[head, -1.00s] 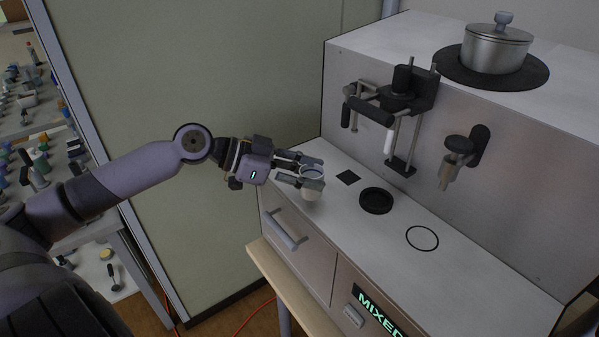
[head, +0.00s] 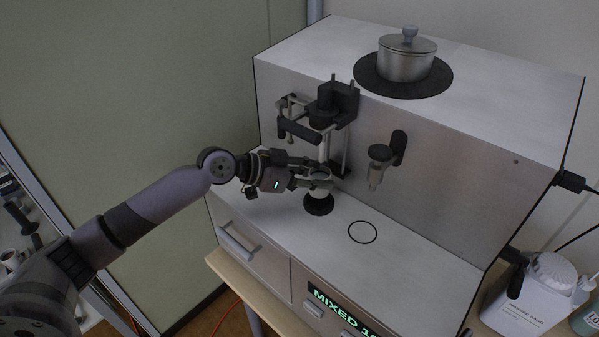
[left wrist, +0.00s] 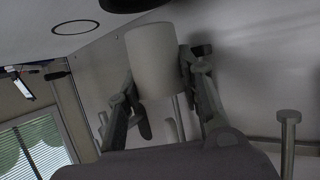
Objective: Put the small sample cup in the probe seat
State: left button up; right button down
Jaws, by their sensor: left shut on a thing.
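The small sample cup (head: 319,190) is a pale, plain cylinder. It also shows large in the left wrist view (left wrist: 153,62), between the fingers. My left gripper (head: 316,176) is shut on it and holds it upright over the back part of the black round seat (head: 319,207) on the analyser's deck. The cup and fingers hide part of the seat. I cannot tell whether the cup's base touches it. A slice of a black round part shows at the top of the left wrist view (left wrist: 130,3). My right gripper is not in view.
The probe frame with its black handle (head: 299,130) stands close behind and above my left gripper. A nozzle (head: 378,165) hangs to the right. A black circle outline (head: 362,232) marks bare deck. A lidded pot (head: 407,60) sits on top; a white jug (head: 530,295) stands lower right.

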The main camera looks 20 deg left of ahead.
pick_arm(q)
jog(key=shift+f+p, duration=0.8)
jog(key=shift+f, duration=1)
jog(key=shift+f, duration=0.1)
jog(key=o, duration=1.2)
